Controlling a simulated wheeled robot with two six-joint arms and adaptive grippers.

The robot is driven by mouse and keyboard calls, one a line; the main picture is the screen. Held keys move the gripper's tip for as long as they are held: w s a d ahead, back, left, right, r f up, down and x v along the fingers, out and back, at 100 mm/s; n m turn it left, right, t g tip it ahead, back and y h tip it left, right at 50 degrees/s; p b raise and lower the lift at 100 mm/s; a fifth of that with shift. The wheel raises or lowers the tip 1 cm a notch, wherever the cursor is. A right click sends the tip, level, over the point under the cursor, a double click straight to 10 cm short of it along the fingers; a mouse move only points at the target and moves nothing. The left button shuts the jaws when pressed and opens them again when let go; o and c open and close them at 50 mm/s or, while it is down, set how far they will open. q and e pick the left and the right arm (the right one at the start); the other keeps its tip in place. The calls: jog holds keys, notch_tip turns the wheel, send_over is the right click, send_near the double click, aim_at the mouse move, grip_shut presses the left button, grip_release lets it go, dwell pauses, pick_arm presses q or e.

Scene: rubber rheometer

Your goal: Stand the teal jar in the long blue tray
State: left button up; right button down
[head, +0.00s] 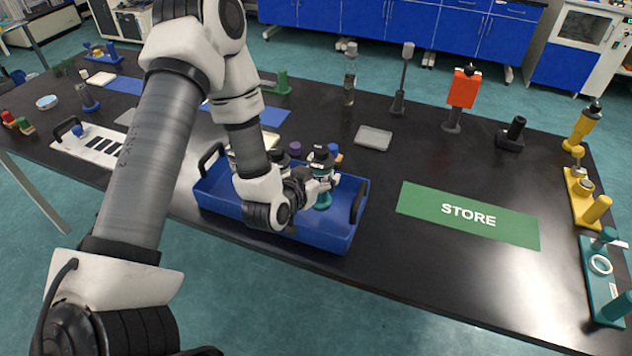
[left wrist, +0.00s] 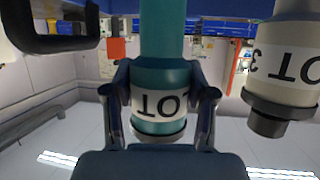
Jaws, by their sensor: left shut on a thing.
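The teal jar (head: 322,201) is upright at the right part of the long blue tray (head: 325,240), within its walls as seen in the head view. My left gripper (head: 322,184) is shut around the jar, below its dark cap. In the left wrist view, which is upside down, the fingers (left wrist: 163,105) clasp both sides of the teal jar (left wrist: 165,77) at its white label. Whether the jar's base touches the tray floor is hidden. My right gripper is not in view.
A cream jar (left wrist: 292,65) stands beside the teal one. A purple-capped item (head: 295,149) is behind it. The tray has black end handles (head: 358,203). A green STORE mat (head: 468,215) lies to the right, with bare table between. A grey plate (head: 373,138) lies behind.

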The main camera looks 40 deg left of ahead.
pick_arm(q)
jog(key=f, duration=0.3)
jog(key=shift+w+a+f, duration=0.15)
jog(key=shift+w+f, duration=0.05)
jog(key=shift+f, duration=0.2)
jog(key=shift+s+d, duration=0.15)
jog(key=shift+d, duration=0.05)
jog(key=o, duration=1.3)
jog(key=shift+f, duration=0.1)
jog(key=shift+c, duration=0.2)
